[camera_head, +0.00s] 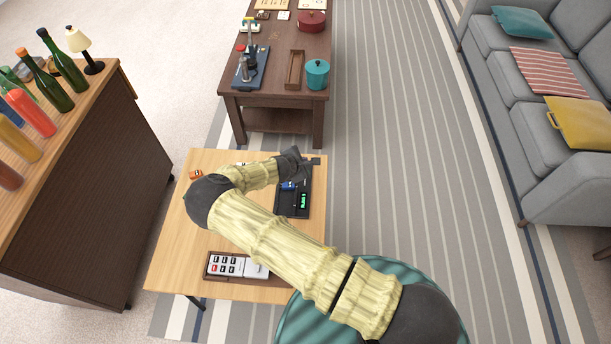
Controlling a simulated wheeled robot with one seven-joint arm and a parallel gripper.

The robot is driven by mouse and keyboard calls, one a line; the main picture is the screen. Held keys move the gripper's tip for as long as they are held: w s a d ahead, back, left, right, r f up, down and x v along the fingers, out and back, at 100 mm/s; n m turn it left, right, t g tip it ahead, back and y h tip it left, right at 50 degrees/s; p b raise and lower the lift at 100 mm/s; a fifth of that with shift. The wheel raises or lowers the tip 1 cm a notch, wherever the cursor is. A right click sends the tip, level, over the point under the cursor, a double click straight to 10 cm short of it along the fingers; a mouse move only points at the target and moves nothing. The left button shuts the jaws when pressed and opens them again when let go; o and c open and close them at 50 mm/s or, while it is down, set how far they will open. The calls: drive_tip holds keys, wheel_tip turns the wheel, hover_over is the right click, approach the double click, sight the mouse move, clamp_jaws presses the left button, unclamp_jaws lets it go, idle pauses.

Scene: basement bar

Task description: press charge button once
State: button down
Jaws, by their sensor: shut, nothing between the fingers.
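A black panel device (291,208) lies on the light wood table, with a lit green display (304,200) and a small blue part (288,185) on it. I cannot make out which part is the charge button; it is too small or hidden by my arm. My gripper (301,166) is a dark shape over the far end of the device, shut and empty. I cannot tell whether it touches the device.
A brown tray (208,268) with white labelled pieces sits at the table's near edge. A small orange item (196,174) is at the far left. Beyond stands a dark table (290,100) with a teal pot (317,74). A bottle-topped cabinet (90,190) is left; a grey sofa (545,140) is right.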

drive_tip(key=shift+d+f+b, duration=0.1)
drive_tip(key=shift+f+b, duration=1.2)
drive_tip(key=shift+f, duration=0.9)
drive_tip(key=shift+w, duration=0.1)
drive_tip(key=shift+f+b, duration=0.35)
drive_tip(key=shift+f, duration=0.05)
drive_tip(key=shift+f+b, duration=0.35)
drive_tip(key=shift+f, duration=0.05)
idle(0.7)
drive_tip(key=shift+r, duration=0.1)
drive_tip(key=shift+r+p, duration=0.6)
drive_tip(key=shift+r, duration=0.15)
drive_tip(key=shift+r+p, duration=1.8)
drive_tip(key=shift+r, duration=0.75)
